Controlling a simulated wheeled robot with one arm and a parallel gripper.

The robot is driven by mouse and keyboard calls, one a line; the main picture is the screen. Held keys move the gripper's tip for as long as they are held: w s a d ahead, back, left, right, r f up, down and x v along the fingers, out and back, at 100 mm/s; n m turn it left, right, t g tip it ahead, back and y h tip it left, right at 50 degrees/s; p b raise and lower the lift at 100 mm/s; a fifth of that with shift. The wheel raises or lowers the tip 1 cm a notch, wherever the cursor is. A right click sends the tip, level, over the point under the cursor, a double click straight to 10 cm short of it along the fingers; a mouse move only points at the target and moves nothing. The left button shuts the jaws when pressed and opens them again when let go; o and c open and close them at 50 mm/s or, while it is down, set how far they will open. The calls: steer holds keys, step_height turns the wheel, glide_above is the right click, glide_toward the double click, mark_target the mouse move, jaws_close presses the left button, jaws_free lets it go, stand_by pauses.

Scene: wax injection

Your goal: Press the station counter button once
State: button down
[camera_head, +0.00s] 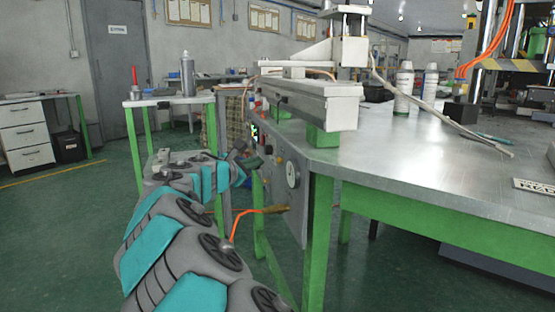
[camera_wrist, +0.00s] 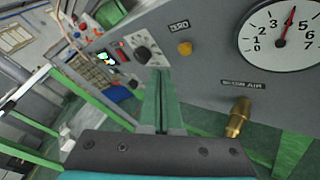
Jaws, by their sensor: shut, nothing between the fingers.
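The grey station panel (camera_head: 275,192) hangs at the left edge of the large table and fills much of the wrist view (camera_wrist: 215,65). In the wrist view it carries a yellow-orange round button (camera_wrist: 185,48), a black knob (camera_wrist: 143,54), a small lit coloured display (camera_wrist: 105,58) and a dial gauge (camera_wrist: 285,38). I cannot tell for sure which is the counter button. My gripper (camera_wrist: 161,72) is shut and empty, its green fingers pointing at the panel just below the knob and yellow-orange button. Contact cannot be judged. In the head view my gripper (camera_head: 250,162) is small beside the panel.
A brass fitting (camera_wrist: 239,117) juts from the panel right of my fingers; an orange hose (camera_head: 245,214) runs to it. The metal table (camera_head: 430,165) bears a press (camera_head: 315,95) and bottles. A smaller table (camera_head: 170,101) stands behind. Green floor lies open at left.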

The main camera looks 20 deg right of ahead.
steer(key=shift+a+p, duration=0.35)
steer(key=shift+a, duration=0.9)
